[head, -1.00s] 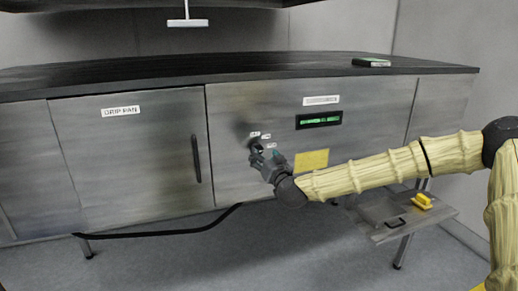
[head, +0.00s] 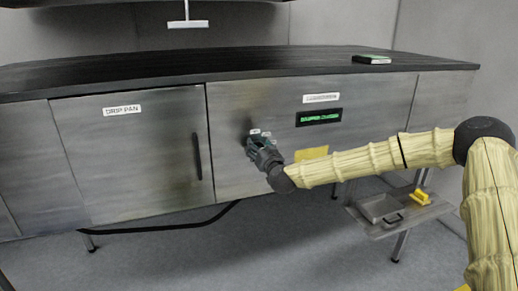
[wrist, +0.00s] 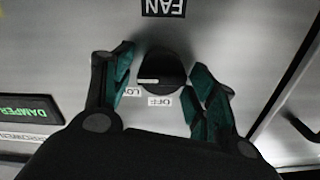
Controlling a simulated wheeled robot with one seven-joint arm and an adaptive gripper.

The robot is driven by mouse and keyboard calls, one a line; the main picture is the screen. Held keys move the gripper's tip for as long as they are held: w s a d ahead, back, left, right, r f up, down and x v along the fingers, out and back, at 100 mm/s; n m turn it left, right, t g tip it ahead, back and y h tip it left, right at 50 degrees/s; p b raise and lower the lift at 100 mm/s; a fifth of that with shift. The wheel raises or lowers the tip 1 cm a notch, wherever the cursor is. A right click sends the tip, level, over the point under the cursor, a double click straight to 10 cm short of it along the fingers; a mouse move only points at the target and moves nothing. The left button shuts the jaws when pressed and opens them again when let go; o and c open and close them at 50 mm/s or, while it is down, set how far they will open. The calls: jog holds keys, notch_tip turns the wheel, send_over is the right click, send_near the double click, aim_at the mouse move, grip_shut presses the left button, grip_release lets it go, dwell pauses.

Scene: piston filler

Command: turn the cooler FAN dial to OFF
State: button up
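The FAN dial (wrist: 163,68) is a round black knob with a white pointer mark, seen upside down in the wrist view below the FAN label (wrist: 163,7). The mark points to the picture's left, just above the LO label (wrist: 130,92). The OFF label (wrist: 159,102) is below the knob. My gripper (wrist: 163,82) is open, with a green-padded finger on each side of the dial. I cannot tell whether either pad touches it. In the head view my gripper (head: 251,145) is at the steel front panel and hides the dial.
A lit green display (head: 319,117), reading DAMPER in part, and a yellow note (head: 312,153) are right of my gripper. The DRIP PAN door (head: 125,155) with a black handle (head: 197,157) is left. A low shelf (head: 398,228) holds a tray and yellow object.

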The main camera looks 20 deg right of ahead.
jog(key=c, duration=0.7)
jog(key=shift+n, duration=0.5)
jog(key=shift+a+f+n+b, duration=0.1)
jog(key=shift+a+n+b, duration=0.05)
jog(key=shift+n+b, duration=3.55)
jog(key=shift+a+f+n+b, duration=0.15)
jog(key=shift+n+b, duration=2.45)
jog(key=shift+n, duration=2.1)
jog(key=shift+r, duration=0.1)
jog(key=o, duration=1)
